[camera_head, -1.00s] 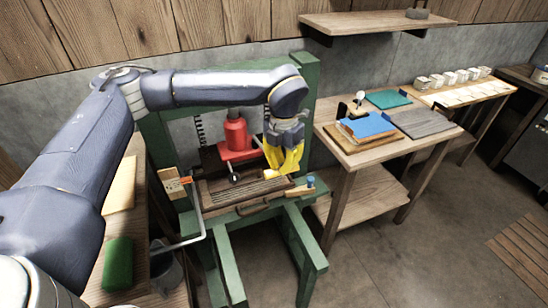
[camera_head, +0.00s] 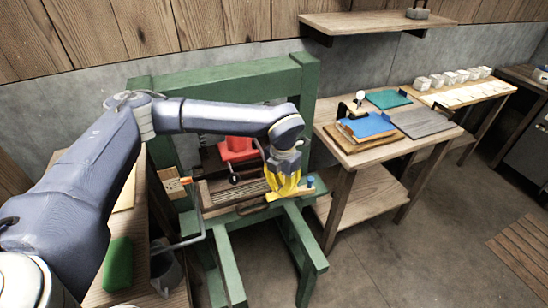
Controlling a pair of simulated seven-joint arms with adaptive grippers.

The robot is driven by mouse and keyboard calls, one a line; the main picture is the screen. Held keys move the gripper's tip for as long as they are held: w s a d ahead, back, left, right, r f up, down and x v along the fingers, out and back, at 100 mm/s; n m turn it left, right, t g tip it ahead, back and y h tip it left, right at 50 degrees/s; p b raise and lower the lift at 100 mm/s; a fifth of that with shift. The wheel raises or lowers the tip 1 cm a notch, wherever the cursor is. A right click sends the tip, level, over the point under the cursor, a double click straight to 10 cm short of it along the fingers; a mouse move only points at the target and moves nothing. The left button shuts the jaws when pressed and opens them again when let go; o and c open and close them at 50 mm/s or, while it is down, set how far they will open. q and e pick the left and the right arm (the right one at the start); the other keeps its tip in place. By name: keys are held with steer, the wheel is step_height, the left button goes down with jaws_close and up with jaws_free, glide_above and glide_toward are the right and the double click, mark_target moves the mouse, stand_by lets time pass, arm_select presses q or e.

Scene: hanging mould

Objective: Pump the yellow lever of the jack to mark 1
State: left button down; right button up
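The red jack (camera_head: 236,146) stands in the green press frame (camera_head: 218,69), its upper part hidden behind my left forearm. My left gripper (camera_head: 284,190) points down at the right of the jack, over the front right of the press. Yellow shows at its fingers; I cannot separate the yellow lever from them or tell whether they are closed on it. A thin dark rod (camera_head: 260,150) runs from near the jack towards the gripper. A small board (camera_head: 184,182) with an orange patch is at the press's left; its marks are too small to read. My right gripper is not in view.
A wooden block with a blue knob (camera_head: 310,182) sits close to the right of my gripper. A bent grey bar (camera_head: 204,222) is at the front left. A side table (camera_head: 365,144) with blue and green pieces stands to the right.

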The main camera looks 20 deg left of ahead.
arm_select(q)
step_height(320, 180, down, 5)
steer(key=shift+r, duration=0.1)
step_height(320, 180, up, 16)
steer(key=shift+f, duration=0.25)
stand_by(0.7)
steer(key=shift+f, duration=7.85)
step_height(320, 180, up, 16)
steer(key=shift+f, duration=0.25)
steer(key=shift+r, duration=0.1)
